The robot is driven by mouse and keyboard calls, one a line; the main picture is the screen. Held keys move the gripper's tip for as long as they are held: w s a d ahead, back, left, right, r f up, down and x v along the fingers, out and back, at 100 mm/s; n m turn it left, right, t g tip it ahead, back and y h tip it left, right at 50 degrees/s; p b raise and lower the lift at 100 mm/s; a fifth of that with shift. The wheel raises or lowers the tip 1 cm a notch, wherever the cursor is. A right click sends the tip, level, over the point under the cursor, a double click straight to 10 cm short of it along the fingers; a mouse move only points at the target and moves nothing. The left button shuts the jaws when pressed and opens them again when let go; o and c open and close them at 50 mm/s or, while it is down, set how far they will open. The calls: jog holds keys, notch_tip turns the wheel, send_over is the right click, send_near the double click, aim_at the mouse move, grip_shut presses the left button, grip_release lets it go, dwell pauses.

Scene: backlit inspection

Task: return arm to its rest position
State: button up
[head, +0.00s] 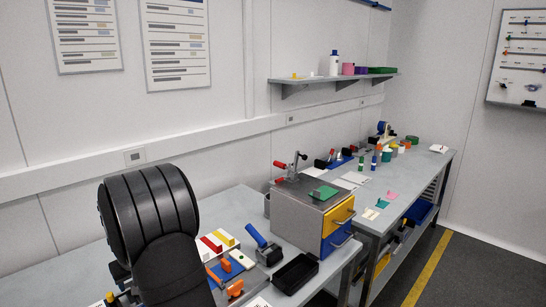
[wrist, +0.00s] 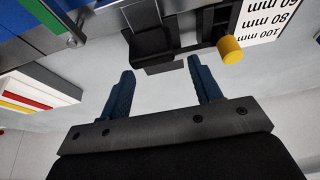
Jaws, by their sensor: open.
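My gripper (wrist: 158,88) shows in the wrist view with its two dark blue fingers spread apart and nothing between them. It is open and empty, with the grey bench top (wrist: 160,110) behind the gap. In the head view my black arm rises at the left front over the bench (head: 225,201). The gripper itself cannot be made out there; my arm hides part of that area.
Near my arm are a white block with red and yellow strips (head: 218,241), a blue-handled tool (head: 262,245) and a black tray (head: 295,273). A grey cabinet with yellow and blue drawers (head: 295,212) stands right of them. In the wrist view a yellow cylinder (wrist: 230,50) lies beyond the right finger.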

jog(key=s+d+r+n, duration=0.1)
jog(key=d+r+n, duration=0.1)
jog(key=r+n, duration=0.3)
jog(key=s+d+r+n+g, duration=0.1)
jog(key=s+d+r+n, duration=0.1)
jog(key=r, duration=0.8)
jog(key=shift+d+n, duration=0.7)
jog(key=shift+n, duration=0.7)
